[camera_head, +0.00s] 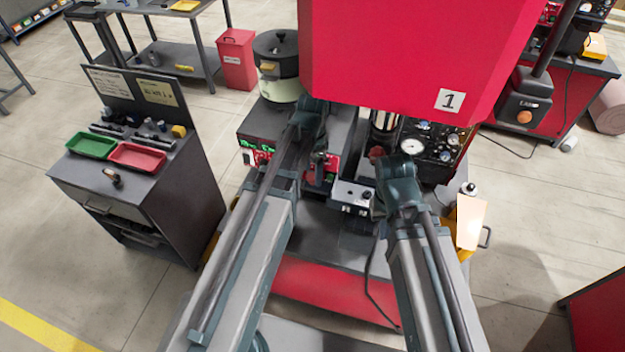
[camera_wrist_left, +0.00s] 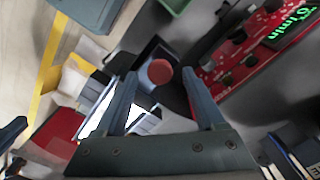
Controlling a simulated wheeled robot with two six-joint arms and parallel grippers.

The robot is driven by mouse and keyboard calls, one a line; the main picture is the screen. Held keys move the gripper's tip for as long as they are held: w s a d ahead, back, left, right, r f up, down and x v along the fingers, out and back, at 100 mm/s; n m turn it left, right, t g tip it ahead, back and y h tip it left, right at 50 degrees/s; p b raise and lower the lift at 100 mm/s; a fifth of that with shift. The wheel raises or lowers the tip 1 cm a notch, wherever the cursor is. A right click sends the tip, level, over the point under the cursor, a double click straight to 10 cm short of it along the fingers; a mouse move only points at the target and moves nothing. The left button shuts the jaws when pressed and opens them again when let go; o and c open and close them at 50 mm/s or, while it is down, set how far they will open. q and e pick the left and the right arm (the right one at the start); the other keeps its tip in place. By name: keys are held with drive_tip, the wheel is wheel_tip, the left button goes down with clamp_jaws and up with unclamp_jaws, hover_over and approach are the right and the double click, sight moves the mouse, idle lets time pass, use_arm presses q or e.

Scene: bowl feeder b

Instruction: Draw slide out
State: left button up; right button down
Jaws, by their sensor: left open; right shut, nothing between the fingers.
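In the left wrist view a round red knob (camera_wrist_left: 159,71) on a dark block (camera_wrist_left: 150,52), which looks like the slide, shows between the fingertips. My left gripper (camera_wrist_left: 161,82) is open, one finger on each side of the knob; I cannot tell whether they touch it.
A red panel with a green display (camera_wrist_left: 292,27) runs close to the block. A large red housing (camera_head: 400,55) overhangs both arms. A gauge panel (camera_head: 430,150) stands at right. A cabinet with a green tray (camera_head: 91,145) and red tray (camera_head: 137,156) stands at left across open floor.

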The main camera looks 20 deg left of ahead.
use_arm(q)
drive_tip(key=shift+f+b, duration=0.3)
drive_tip(key=shift+f, duration=0.35)
clamp_jaws()
idle(1.0)
